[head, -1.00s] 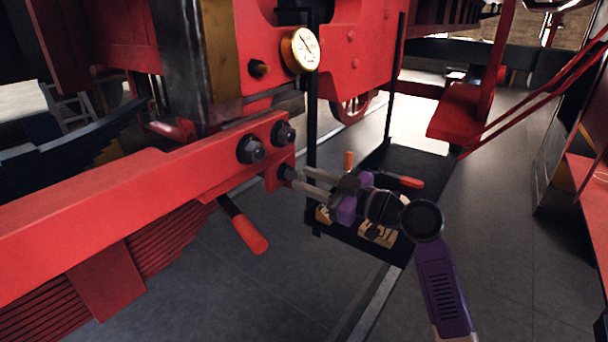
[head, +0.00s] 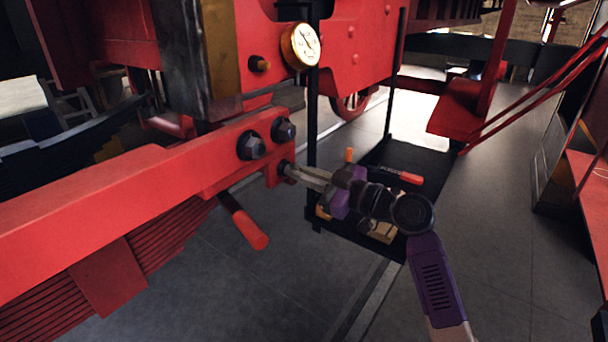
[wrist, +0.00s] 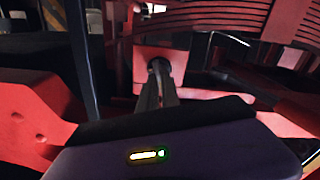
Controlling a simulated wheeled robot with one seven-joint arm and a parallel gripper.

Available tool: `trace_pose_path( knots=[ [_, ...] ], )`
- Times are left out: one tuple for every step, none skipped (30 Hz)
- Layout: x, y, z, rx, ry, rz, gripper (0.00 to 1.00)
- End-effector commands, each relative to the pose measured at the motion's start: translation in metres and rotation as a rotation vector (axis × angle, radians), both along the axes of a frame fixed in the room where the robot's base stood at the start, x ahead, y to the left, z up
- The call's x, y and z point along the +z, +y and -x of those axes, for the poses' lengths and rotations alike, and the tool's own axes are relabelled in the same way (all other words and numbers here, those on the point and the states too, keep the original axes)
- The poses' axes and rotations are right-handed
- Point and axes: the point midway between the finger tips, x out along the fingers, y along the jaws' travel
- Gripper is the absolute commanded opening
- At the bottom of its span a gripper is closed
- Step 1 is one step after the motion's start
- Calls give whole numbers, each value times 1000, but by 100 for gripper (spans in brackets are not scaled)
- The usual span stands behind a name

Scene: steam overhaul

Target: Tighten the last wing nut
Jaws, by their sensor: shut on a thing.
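The lower fastener (head: 282,168) is a small dark piece on the red bracket at the end of the long red beam. I take it to be the wing nut, but its wings cannot be made out. My gripper (head: 289,171) reaches it from the right, and its fingers are closed on it. In the wrist view my gripper (wrist: 157,82) points straight at the dark round fastener (wrist: 158,66) on a red plate. The fingers hide part of it there.
Two large dark hex nuts (head: 267,138) sit on the beam (head: 110,195) just above. A red-handled lever (head: 245,225) hangs below it. A brass gauge (head: 300,45) and a black upright post (head: 313,120) stand close by. A black platform cart (head: 425,165) holds tools behind my wrist.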

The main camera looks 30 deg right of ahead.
Motion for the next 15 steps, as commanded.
trace_pose_path(
  knots=[
    [0, 0, 0, 0, 5, -10, 0],
    [-1, 0, 0, 1, 9, -19, 0],
    [-1, 1, 0, 1, 16, -31, 0],
    [-1, 1, 0, 2, 21, -43, 0],
    [-1, 1, 0, 2, 28, -56, 0],
    [-1, 1, 0, 2, 38, -76, 0],
    [-1, 0, 0, 1, 45, -94, 0],
    [-1, 0, 0, 1, 55, -112, 0],
    [-1, 0, 0, 1, 67, -139, 0],
    [-1, 0, 0, 1, 77, -159, 0],
    [-1, 0, 0, 1, 89, -183, 0],
    [-1, 0, 0, 1, 104, -214, 0],
    [-1, 0, 0, 1, 116, -239, 0],
    [0, 0, 0, 2, 128, -265, 0],
    [0, 0, -1, 2, 145, -299, 0]
  ],
)
